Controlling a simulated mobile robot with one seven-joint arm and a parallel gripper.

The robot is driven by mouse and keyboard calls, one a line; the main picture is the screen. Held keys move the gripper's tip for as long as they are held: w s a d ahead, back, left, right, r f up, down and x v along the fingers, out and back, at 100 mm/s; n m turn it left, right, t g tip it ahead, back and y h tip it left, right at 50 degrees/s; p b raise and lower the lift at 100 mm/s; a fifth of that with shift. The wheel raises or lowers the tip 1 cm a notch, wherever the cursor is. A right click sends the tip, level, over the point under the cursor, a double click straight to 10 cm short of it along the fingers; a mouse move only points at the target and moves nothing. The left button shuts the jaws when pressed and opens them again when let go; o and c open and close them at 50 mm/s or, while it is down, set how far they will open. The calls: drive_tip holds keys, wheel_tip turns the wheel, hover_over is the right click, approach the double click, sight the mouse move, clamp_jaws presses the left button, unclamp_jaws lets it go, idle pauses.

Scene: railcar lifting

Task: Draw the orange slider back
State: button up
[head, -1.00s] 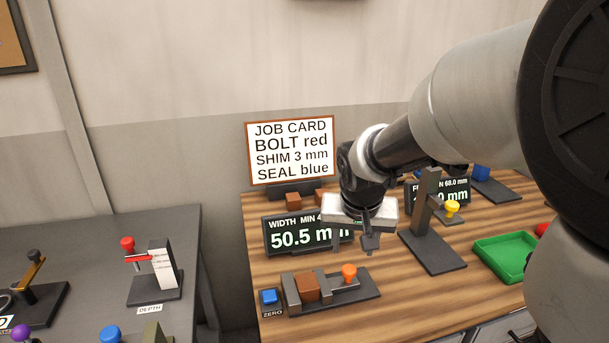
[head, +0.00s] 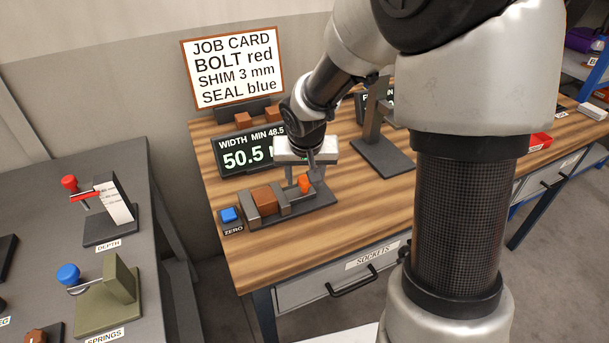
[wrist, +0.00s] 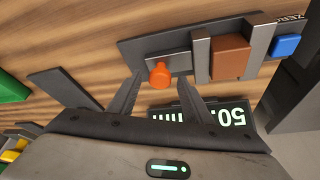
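The orange slider knob (head: 305,183) sits on the width gauge's bar, at the right of its dark base plate (head: 320,200). It also shows in the wrist view (wrist: 160,74). A brown block (head: 264,200) stands between the gauge's two grey jaws, with the sliding jaw (head: 282,195) on the knob's side. My gripper (wrist: 159,80) is open, pointing down at the gauge. Its fingertips are either side of the orange knob, with gaps showing in the wrist view. I cannot tell whether they are low enough to span it fully.
A blue ZERO button (head: 229,215) is at the gauge's left end. The width display (head: 250,153) reading 50.5 stands just behind, and a grey upright stand (head: 380,130) is to the right. Bare wood lies in front of the gauge.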

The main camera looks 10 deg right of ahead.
clamp_jaws()
drive_tip(key=shift+w+d+r, duration=0.1)
drive_tip(key=shift+w+d, duration=0.1)
drive_tip(key=shift+d, duration=0.75)
drive_tip(key=shift+o, duration=0.5)
unclamp_jaws()
drive_tip(key=shift+d, duration=0.1)
drive_tip(key=p+v, duration=0.3)
drive_tip(key=v, duration=1.4)
drive_tip(key=shift+r, duration=0.2)
drive_tip(key=shift+s, duration=0.1)
